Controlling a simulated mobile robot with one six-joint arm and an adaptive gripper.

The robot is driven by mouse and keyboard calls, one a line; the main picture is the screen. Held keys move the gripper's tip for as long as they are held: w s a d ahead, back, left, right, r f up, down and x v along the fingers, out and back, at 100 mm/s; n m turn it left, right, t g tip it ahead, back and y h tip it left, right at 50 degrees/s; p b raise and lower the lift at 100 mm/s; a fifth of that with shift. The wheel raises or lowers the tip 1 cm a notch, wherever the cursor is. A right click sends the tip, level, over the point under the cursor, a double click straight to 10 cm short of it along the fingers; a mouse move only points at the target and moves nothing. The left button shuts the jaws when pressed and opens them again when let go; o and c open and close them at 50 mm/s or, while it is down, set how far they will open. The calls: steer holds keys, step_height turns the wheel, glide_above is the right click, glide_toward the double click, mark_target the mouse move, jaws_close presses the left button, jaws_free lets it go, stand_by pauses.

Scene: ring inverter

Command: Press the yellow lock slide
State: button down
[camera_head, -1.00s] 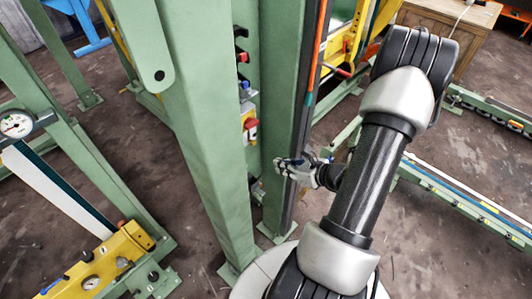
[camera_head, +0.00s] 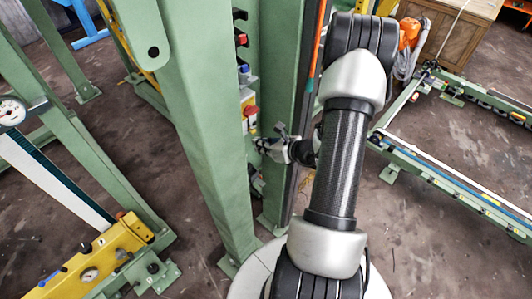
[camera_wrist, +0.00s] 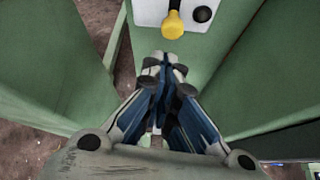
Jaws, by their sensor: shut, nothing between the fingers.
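The yellow lock slide (camera_wrist: 173,25) shows at the top of the wrist view, on a white plate (camera_wrist: 150,12) beside a round black knob (camera_wrist: 203,14). My gripper (camera_wrist: 165,60) is shut and empty. Its fingertips lie just below the slide in that view, with a small gap in the picture; I cannot tell the depth between them. In the head view my gripper (camera_head: 262,145) is between the two green posts, below a box with a red button (camera_head: 250,111). I cannot make out the slide in the head view.
A green post (camera_head: 185,130) stands left of my gripper and another green post (camera_head: 285,90) behind it. Green panels flank the plate in the wrist view. A yellow unit with a gauge (camera_head: 90,274) is at lower left. Green rails (camera_head: 440,178) lie at right.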

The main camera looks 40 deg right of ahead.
steer(key=shift+w+r, duration=0.15)
steer(key=shift+r, duration=0.5)
